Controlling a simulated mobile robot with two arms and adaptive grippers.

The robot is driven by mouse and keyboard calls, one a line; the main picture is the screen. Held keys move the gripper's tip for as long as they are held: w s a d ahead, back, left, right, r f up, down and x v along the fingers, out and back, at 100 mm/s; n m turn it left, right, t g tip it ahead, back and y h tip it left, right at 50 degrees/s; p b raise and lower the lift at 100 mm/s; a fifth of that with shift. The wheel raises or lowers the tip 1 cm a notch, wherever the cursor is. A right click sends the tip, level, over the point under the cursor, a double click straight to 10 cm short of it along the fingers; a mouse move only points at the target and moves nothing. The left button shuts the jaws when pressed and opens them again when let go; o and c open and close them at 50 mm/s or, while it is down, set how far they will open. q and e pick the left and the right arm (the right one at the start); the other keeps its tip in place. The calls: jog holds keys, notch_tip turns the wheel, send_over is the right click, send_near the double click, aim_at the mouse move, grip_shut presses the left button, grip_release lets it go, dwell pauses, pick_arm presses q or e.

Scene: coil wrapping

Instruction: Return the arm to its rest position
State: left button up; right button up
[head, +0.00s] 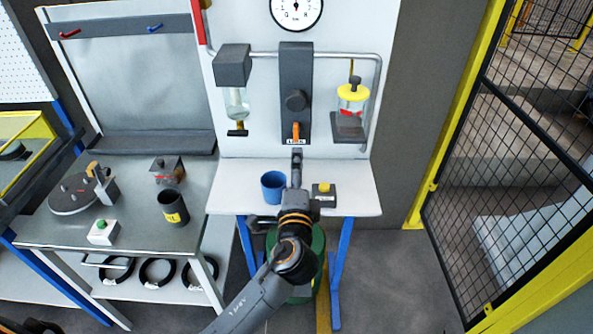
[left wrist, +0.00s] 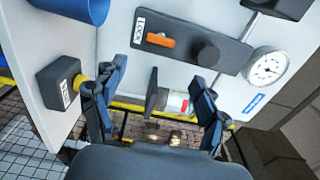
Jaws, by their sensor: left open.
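My left arm reaches up from the bottom of the head view over the white workbench (head: 350,200). My left gripper (head: 297,158) is in front of the dark panel (head: 297,75) with an orange lever (head: 296,131) and a round knob. In the left wrist view my left gripper (left wrist: 155,95) has its two fingers spread apart, with nothing visibly held. Beyond the fingers are the orange lever (left wrist: 160,40) and the gauge (left wrist: 268,66). A small dark box with a yellow button (head: 324,190) is right of the arm. My right gripper is not in view.
A blue cup (head: 272,187) stands close left of the arm. A grey table (head: 130,230) at left holds a dark mug (head: 173,207) and a turntable. A yellow-framed mesh fence (head: 500,160) stands at right.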

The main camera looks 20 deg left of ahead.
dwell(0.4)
pick_arm(q)
jog(key=s+a+f+n+g+h, duration=0.1)
jog(key=s+a+f+n+g, duration=0.25)
jog(key=s+f, duration=0.35)
jog(key=s+a+f+n+g, duration=0.3)
jog(key=s+f+n+g, duration=0.2)
jog(key=s+f, duration=0.2)
jog(key=s+d+f+n+g+h, duration=0.1)
jog(key=s+f+n+g+h, duration=0.15)
jog(key=s, duration=0.55)
jog(key=s+d+f+n+g+h, duration=0.1)
jog(key=s+f+n+g+h, duration=0.15)
jog(key=s, duration=0.65)
notch_tip(320, 180, down, 32)
jog(key=s+g+b, duration=0.2)
jog(key=b, duration=0.3)
jog(key=s+a+f+y+b, duration=0.1)
jog(key=s+a+f+b, duration=0.1)
jog(key=s+f, duration=1.3)
notch_tip(320, 180, down, 3)
jog(key=shift+s+a+r+m+g+b, duration=0.1)
jog(key=shift+s+a+m+g+b, duration=0.25)
jog(key=shift+s+a+m+g, duration=0.1)
jog(key=shift+w, duration=0.1)
